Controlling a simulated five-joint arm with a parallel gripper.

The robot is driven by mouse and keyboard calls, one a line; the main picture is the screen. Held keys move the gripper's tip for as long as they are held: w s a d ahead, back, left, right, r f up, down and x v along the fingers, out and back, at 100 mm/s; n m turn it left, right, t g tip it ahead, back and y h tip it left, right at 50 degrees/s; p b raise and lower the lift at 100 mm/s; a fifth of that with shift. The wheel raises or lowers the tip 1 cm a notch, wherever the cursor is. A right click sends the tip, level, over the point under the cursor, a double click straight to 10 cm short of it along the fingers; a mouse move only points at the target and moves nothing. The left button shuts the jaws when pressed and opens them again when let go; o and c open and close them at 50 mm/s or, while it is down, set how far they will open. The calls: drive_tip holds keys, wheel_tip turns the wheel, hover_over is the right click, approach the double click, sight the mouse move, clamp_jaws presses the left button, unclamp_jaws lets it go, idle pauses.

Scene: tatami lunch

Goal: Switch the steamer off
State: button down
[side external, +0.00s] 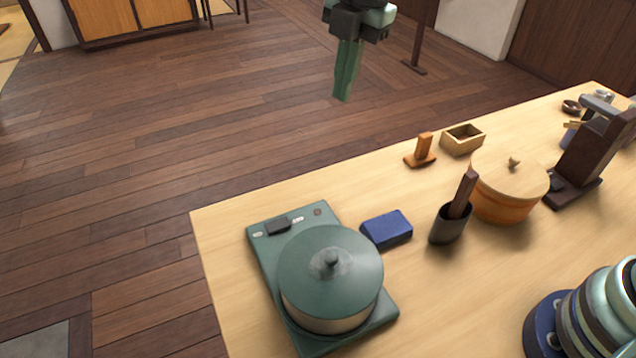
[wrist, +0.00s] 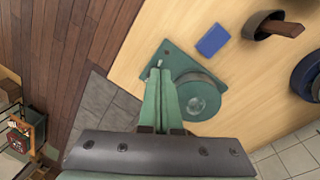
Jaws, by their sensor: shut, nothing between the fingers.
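The steamer is a green base plate (side external: 265,262) with a round pot (side external: 325,315) on it under a green lid (side external: 350,275). It stands at the near left corner of the table. A dark switch (side external: 278,226) sits on the plate's far end, between two pale marks, beside a small brownish round spot (side external: 318,212). My gripper (side external: 343,98) is shut and empty, pointing down, high and apart from the steamer. In the wrist view my gripper (wrist: 160,74) overlaps the base plate (wrist: 152,52) and partly covers the lid (wrist: 200,98); I cannot make out the switch there.
A blue block (side external: 387,230) lies right of the steamer, also in the wrist view (wrist: 213,40). Beyond are a dark cup (side external: 447,228) with a brown stick, a wooden pot (side external: 500,205), an orange stand (side external: 421,155) and a small wooden box (side external: 463,142). The table's left front is bare.

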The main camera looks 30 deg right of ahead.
drive_tip(key=a+f+n+g, duration=0.1)
drive_tip(key=a+f+n, duration=0.3)
drive_tip(key=a+n, duration=0.3)
drive_tip(key=n, duration=0.5)
hover_over(272, 226)
drive_tip(key=shift+g+h, duration=0.4)
wheel_tip(272, 226, down, 4)
drive_tip(key=shift+f, duration=0.25)
wheel_tip(272, 226, down, 14)
drive_tip(key=shift+a+f, duration=0.1)
drive_tip(key=shift+f, duration=0.1)
drive_tip(key=shift+d+r, duration=0.25)
drive_tip(key=shift+d, duration=0.5)
